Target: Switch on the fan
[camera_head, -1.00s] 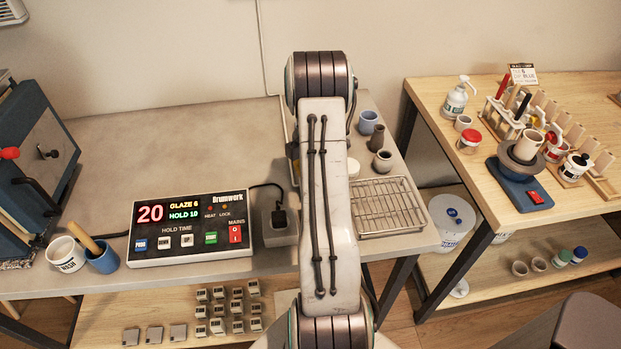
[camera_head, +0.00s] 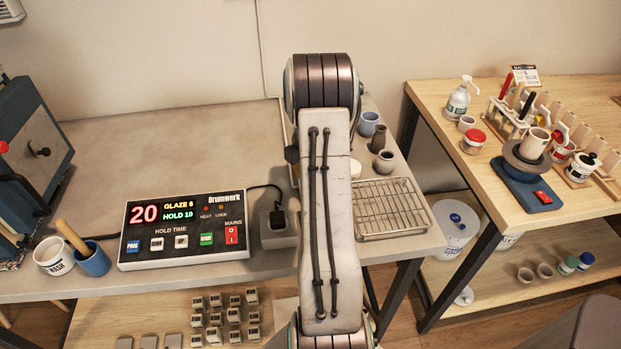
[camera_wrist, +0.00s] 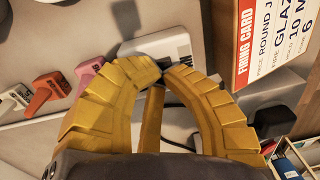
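No fan can be clearly identified in either view. In the wrist view my gripper (camera_wrist: 164,68) shows its yellow ribbed fingers curving inward, with the tips together and no held object visible between them. Behind and just above the tips is a white box-like device (camera_wrist: 172,46), partly hidden by the fingers. I cannot tell whether the tips touch it. Pink (camera_wrist: 88,74), orange (camera_wrist: 46,92) and white (camera_wrist: 14,100) lever-like pieces lie in a row to the left. In the head view my arm hides the middle of the bench and the gripper is out of sight.
The bench (camera_head: 180,135) holds a control box (camera_head: 183,230) reading 20, with a red mains switch (camera_head: 232,234). A wire rack (camera_head: 390,208) is right of my arm. A wooden table (camera_head: 440,105) with pottery tools stands farther right. A firing card (camera_wrist: 275,45) shows in the wrist view.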

